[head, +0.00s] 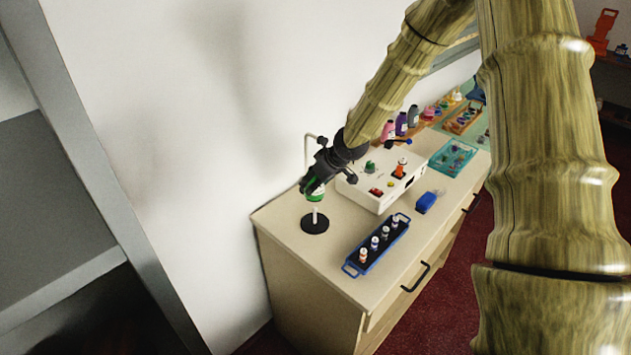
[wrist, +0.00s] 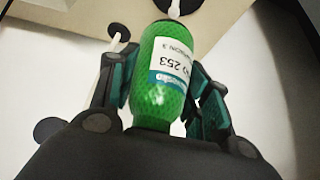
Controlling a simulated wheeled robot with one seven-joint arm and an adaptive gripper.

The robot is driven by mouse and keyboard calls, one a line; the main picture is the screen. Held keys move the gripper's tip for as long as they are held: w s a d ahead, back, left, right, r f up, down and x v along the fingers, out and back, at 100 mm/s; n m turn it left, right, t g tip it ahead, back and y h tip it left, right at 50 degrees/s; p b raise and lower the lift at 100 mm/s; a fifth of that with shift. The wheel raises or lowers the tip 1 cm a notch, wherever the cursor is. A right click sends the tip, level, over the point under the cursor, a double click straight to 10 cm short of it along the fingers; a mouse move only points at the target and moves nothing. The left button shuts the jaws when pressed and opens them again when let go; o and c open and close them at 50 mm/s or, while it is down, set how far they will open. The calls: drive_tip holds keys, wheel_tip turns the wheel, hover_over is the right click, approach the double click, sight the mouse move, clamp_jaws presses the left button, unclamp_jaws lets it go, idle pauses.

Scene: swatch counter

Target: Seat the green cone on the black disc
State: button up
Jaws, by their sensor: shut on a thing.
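The green cone (wrist: 160,75), with a white label marked 253, is between the fingers of my gripper (wrist: 163,88) in the wrist view. In the head view, my gripper (head: 314,183) is shut on the cone (head: 316,197) over the counter's far left part. The black disc (head: 305,226) lies flat on the counter below, with a pale upright peg (head: 315,216) at its middle. The cone is above the disc's face, close over the peg. I cannot tell whether the peg tip is inside it. The peg (wrist: 174,8) also shows beyond the cone in the wrist view.
A blue tray (head: 347,270) with several small bottles is right of the disc. A white box (head: 372,202) with knobs stands behind it. A blue object (head: 426,202) and a teal tray (head: 470,147) are farther right. A thin pale rod (head: 306,150) rises near the wall.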

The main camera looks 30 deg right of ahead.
sight(315, 208)
drive_tip(key=shift+f+b, duration=3.9)
drive_tip(key=shift+f, duration=1.65)
drive_tip(key=o, duration=1.2)
drive_tip(key=shift+c, duration=0.2)
drive_tip(key=shift+r, duration=0.1)
drive_tip(key=v, duration=1.2)
